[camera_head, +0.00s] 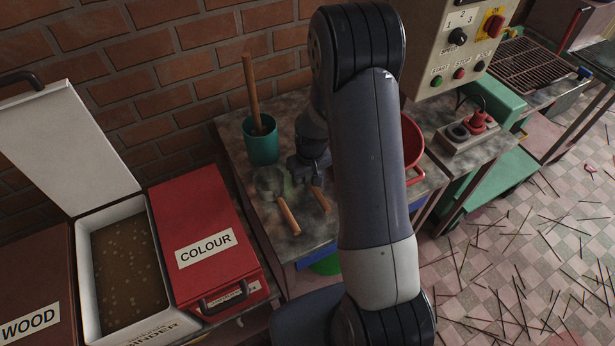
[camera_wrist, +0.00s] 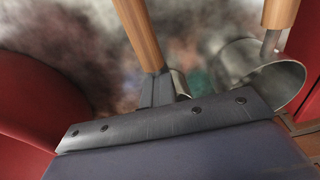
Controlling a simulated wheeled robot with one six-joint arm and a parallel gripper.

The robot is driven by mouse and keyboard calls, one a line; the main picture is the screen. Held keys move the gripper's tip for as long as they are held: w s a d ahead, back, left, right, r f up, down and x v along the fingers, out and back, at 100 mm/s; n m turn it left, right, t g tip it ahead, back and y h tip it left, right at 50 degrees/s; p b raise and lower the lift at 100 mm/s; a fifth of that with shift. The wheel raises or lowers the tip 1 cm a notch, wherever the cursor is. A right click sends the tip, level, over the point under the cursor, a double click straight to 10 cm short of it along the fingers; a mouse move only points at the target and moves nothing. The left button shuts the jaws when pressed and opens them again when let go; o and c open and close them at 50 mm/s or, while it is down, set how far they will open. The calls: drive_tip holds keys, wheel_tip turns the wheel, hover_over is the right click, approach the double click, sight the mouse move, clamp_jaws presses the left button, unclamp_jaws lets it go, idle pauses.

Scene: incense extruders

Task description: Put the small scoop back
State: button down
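The small scoop has a wooden handle (camera_head: 320,199) that shows just below my gripper (camera_head: 312,176) over the worktable. In the wrist view its handle (camera_wrist: 141,36) runs up from between my close-set dark fingers (camera_wrist: 157,90), so my gripper looks shut on it. A bit of its curved metal bowl (camera_wrist: 180,83) shows beside the fingers; the rest is hidden. I cannot tell whether it is clear of the table. A larger scoop lies to its left in the head view, with a wooden handle (camera_head: 288,217); its round metal bowl (camera_wrist: 250,70) is at right in the wrist view.
A teal cup (camera_head: 261,145) holding a wooden stick stands behind on the worktable (camera_head: 236,141). A red basin (camera_head: 411,145) is right, partly hidden by my arm. Left are the red COLOUR bin (camera_head: 205,215), an open white bin (camera_head: 84,262) and the WOOD bin (camera_head: 35,280).

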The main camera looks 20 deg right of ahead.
drive_tip(key=c, duration=1.8)
unclamp_jaws()
drive_tip(key=shift+o, duration=0.2)
drive_tip(key=shift+r, duration=0.1)
wheel_tip(320, 180, up, 12)
drive_tip(key=s, duration=0.1)
drive_tip(key=shift+d, duration=0.25)
